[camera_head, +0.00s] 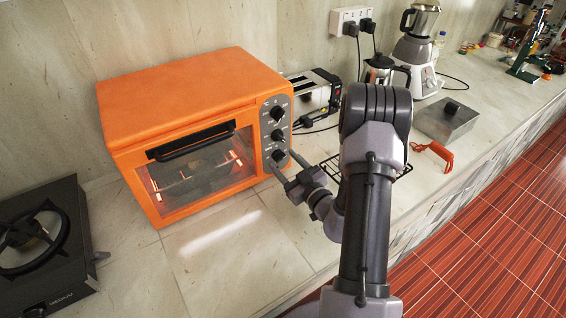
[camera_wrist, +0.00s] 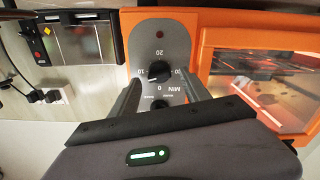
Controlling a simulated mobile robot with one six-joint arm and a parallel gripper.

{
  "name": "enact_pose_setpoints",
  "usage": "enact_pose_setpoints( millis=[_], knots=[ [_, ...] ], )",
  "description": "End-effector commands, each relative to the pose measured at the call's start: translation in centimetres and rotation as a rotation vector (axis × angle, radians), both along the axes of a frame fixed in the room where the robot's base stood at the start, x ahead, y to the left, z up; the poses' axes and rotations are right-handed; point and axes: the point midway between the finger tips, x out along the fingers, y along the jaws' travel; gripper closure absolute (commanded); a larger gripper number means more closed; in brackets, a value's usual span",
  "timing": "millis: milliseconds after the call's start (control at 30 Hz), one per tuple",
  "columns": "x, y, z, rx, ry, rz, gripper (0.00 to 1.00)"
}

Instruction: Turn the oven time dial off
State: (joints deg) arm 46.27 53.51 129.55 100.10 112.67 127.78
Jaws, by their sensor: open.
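The orange toaster oven (camera_head: 190,125) stands on the counter with its door shut, and its inside glows. Its grey control panel at the right carries three black knobs in a column. The lowest, the time dial (camera_head: 279,156), also shows in the wrist view (camera_wrist: 160,71), upside down, with 0, 10, 20 and MIN printed around it. Its pointer is too small to read surely. My gripper (camera_head: 282,163) is open in front of the lowest knob. In the wrist view my gripper's fingers (camera_wrist: 161,82) lie on either side of the dial's lower picture edge; contact cannot be told.
A toaster (camera_head: 313,92) stands just right of the oven, with a kettle (camera_head: 382,72) and blender (camera_head: 416,50) beyond. A wire rack lies partly behind my arm. A gas stove (camera_head: 45,245) is at the left. The counter before the oven is clear.

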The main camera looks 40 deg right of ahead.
Motion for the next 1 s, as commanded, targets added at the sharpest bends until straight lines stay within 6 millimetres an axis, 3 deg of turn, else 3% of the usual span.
enact_pose_setpoints(
  millis=[133, 400, 700, 1000],
  knots=[
    [1.18, -0.03, 0.03, 0.000, -0.001, 0.001, 0.45],
    [1.35, -0.06, 0.07, 0.001, 0.000, 0.000, 0.45],
    [1.31, -0.05, 0.05, 0.001, 0.000, 0.000, 1.00],
    [1.29, -0.02, 0.07, -0.037, 0.003, 0.001, 1.00]
  ],
)
